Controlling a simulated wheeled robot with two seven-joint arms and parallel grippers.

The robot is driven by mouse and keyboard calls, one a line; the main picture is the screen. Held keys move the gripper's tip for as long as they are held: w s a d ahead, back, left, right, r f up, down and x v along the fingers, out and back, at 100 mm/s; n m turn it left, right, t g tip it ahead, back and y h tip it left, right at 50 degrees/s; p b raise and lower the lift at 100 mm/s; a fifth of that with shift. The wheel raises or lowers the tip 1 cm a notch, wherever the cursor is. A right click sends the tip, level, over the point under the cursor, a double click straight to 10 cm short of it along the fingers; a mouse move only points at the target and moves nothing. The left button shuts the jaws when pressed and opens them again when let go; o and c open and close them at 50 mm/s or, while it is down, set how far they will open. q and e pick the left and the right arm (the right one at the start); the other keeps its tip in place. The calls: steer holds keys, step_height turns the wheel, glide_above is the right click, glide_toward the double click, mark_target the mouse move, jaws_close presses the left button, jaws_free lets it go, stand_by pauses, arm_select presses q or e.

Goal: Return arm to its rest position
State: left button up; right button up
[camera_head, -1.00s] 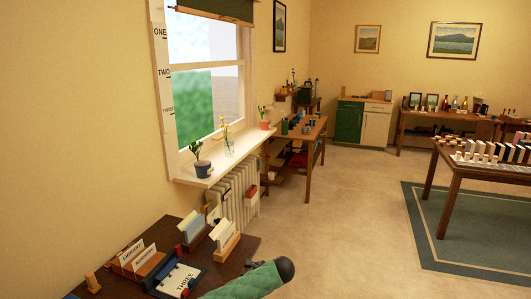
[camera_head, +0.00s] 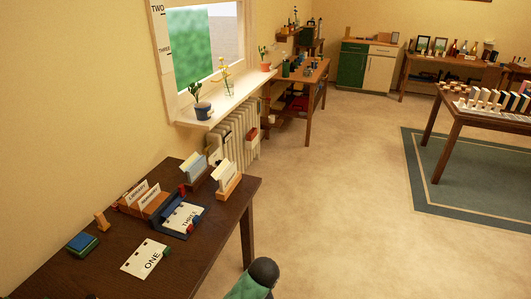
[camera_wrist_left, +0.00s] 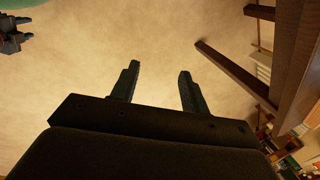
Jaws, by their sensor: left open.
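In the wrist view my left gripper (camera_wrist_left: 158,84) has its two dark fingers apart with nothing between them. Bare beige floor shows beyond the fingertips, and a dark wooden table leg stands to the right. In the head view only a rounded black and green part of my arm (camera_head: 258,278) shows at the bottom edge, in front of the dark desk. No gripper shows in the head view. A small dark part at the upper left of the wrist view looks like my right gripper (camera_wrist_left: 12,38); its fingers are too unclear to judge.
The dark desk (camera_head: 100,262) carries a ONE card (camera_head: 146,258), a blue holder with a THREE card (camera_head: 185,217), wooden card racks and a small green-blue block (camera_head: 82,243). The floor (camera_head: 340,215) right of the desk is clear.

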arm_select(q)
steer(key=s+a+r+n, duration=0.2)
steer(key=s+a+n, duration=0.2)
steer(key=s+a, duration=0.3)
steer(key=s+a+r+n+t+h, duration=0.1)
steer(key=s+a+r+n, duration=0.25)
steer(key=s+a, duration=0.4)
steer(key=s+a+r+n, duration=0.2)
steer(key=s+a+n, duration=0.2)
steer(key=s, duration=0.6)
steer(key=s+d+f+x, duration=0.1)
steer(key=s+x, duration=0.2)
steer(key=x, duration=1)
steer(key=s+d+f+x, duration=0.1)
steer(key=s+x, duration=0.2)
steer(key=x, duration=1)
steer(key=s+f, duration=0.4)
steer(key=f, duration=0.7)
steer(key=s+f+g, duration=0.1)
steer(key=s+f, duration=0.2)
steer(key=f, duration=0.7)
steer(key=shift+s+f+g+h, duration=0.3)
steer(key=shift+s+f, duration=0.05)
steer(key=shift+s, duration=0.05)
arm_select(e)
steer(key=shift+w+d+r, duration=0.25)
steer(key=shift+d+r, duration=0.3)
steer(key=shift+d, duration=0.15)
